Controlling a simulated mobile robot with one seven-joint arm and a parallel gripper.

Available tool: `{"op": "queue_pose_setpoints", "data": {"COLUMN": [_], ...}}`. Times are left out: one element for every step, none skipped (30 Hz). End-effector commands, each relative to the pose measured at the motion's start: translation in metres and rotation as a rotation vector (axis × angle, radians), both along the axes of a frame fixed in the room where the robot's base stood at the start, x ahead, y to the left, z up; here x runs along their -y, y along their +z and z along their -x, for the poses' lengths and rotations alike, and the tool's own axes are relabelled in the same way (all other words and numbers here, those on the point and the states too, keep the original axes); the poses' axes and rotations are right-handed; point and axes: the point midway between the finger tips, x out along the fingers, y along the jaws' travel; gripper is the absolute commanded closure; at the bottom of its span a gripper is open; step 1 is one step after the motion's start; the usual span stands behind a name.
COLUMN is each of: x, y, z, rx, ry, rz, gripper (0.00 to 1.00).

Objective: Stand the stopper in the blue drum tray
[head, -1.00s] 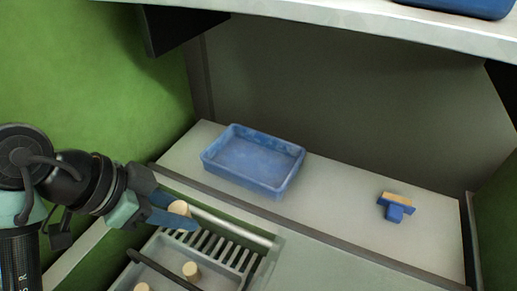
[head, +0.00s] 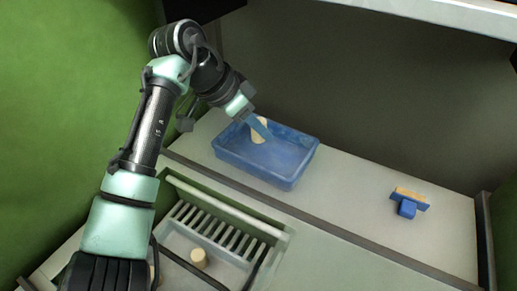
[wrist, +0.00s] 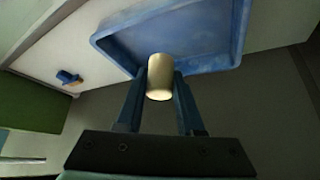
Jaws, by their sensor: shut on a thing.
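A pale cork stopper (head: 258,131) is held between the blue fingers of my gripper (head: 262,128), over the left part of the blue tray (head: 290,184). In the wrist view the stopper (wrist: 160,77) sits between the two fingertips of my gripper (wrist: 160,84), with the blue tray (wrist: 237,30) behind it. The tray is shallow, rectangular and looks empty. I cannot tell whether the stopper touches the tray floor.
A second stopper (head: 199,257) stands in the grey slatted basin (head: 238,270) at the front. A blue brush-like thing with a tan strip (head: 408,203) lies on the shelf at right. The shelf between is clear. A ledge (head: 440,15) overhangs above.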

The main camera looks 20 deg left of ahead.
Motion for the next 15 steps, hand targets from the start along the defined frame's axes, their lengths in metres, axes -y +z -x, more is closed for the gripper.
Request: {"op": "queue_pose_setpoints", "data": {"x": [-0.001, -0.001, -0.001, -0.001, -0.001, -0.001, -0.001, -0.001, -0.001, -0.001, -0.001, -0.001, -0.001, -0.001, -0.001], "y": [-0.012, -0.015, -0.018, -0.019, -0.021, -0.024, -0.028, -0.032, -0.039, -0.046, -0.051, -0.057, -0.061, -0.065, -0.068], "z": [0.002, 0.002, 0.002, 0.002, 0.002, 0.002, 0.002, 0.002, 0.002, 0.003, 0.003, 0.003, 0.003, 0.003, 0.001], "rx": [-0.005, -0.004, -0.002, -0.001, -0.001, -0.003, -0.003, -0.004, -0.003, -0.005, -0.004, -0.003, -0.003, -0.004, -0.002], "ry": [0.001, 0.000, 0.001, 0.001, 0.001, 0.001, 0.001, 0.001, 0.001, 0.000, 0.001, 0.001, 0.001, 0.001, 0.002], "rz": [0.001, 0.001, 0.002, 0.001, 0.001, 0.001, 0.001, 0.001, 0.002, 0.002, 0.002, 0.001, 0.001, 0.001, -0.001], "gripper": [1.00, 1.00, 1.00, 1.00, 1.00, 1.00, 1.00, 1.00, 1.00, 1.00, 1.00, 1.00, 1.00, 1.00, 1.00]}}
